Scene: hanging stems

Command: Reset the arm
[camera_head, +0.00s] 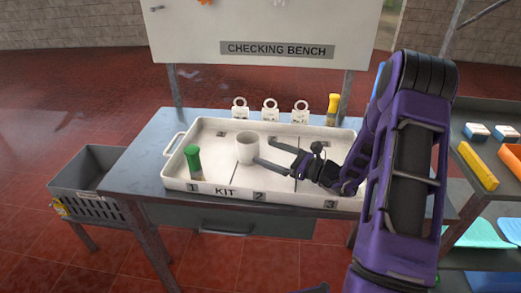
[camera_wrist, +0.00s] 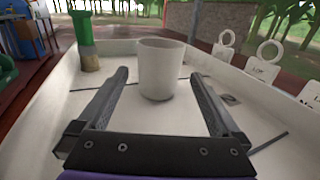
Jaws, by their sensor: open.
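My gripper (camera_head: 265,154) is open and empty, low over the white kit tray (camera_head: 290,191). Its fingers point left toward a white cup (camera_head: 246,147). In the wrist view the cup (camera_wrist: 163,68) stands upright just beyond and between the two fingertips (camera_wrist: 160,82). The fingers do not close on it; whether one touches it I cannot tell. My purple arm reaches in from the right and hides the tray's right end.
A green-topped item (camera_head: 194,162) stands in compartment 1 of the tray. White ringed tags (camera_head: 270,110) and a yellow-topped item (camera_head: 332,109) stand along the back. A grey crate (camera_head: 85,180) is left of the bench; shelves (camera_head: 485,185) with coloured items are at right.

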